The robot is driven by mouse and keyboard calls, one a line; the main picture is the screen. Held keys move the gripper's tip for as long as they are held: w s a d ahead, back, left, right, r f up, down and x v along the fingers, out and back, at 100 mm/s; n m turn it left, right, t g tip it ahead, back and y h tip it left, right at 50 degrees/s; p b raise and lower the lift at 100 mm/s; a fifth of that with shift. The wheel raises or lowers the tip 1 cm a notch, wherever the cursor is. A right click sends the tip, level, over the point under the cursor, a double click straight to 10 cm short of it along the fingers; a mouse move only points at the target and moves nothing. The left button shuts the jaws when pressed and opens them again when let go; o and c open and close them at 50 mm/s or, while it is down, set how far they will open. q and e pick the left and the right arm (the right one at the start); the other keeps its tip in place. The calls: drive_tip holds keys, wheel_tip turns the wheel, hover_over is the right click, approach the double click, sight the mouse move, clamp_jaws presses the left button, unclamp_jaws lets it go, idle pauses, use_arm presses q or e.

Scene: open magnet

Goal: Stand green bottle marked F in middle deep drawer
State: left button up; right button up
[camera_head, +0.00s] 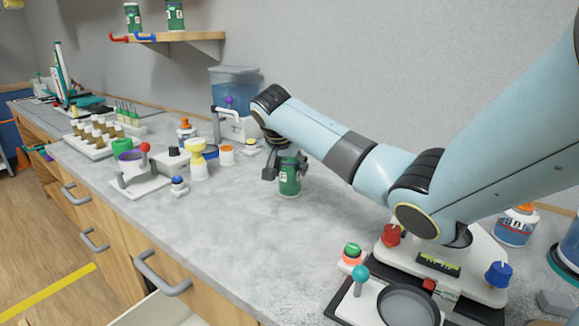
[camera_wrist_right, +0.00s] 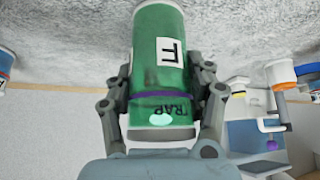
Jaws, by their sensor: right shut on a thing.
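The green bottle marked F (camera_head: 289,180) is upright at the counter's middle, with a white F label. My right gripper (camera_head: 284,165) is shut on its upper part. I cannot tell whether the base touches the counter. In the right wrist view the bottle (camera_wrist_right: 160,50) sits between the two fingers of the gripper (camera_wrist_right: 162,85), with the F label and a purple band showing. Wooden drawer fronts with grey handles (camera_head: 163,275) line the counter's front. A pale drawer interior (camera_head: 160,311) shows at the bottom edge, partly cut off; which drawer it is, I cannot tell. My left gripper is out of view.
The grey counter (camera_head: 225,235) is clear in front of the bottle. A rack of brown vials (camera_head: 95,133), a yellow-topped jar (camera_head: 197,160) and a blue-tank dispenser (camera_head: 235,100) stand left. A white device with knobs (camera_head: 440,265) stands right. Green bottles (camera_head: 175,16) sit on a shelf.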

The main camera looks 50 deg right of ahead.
drive_tip(key=o, duration=1.5)
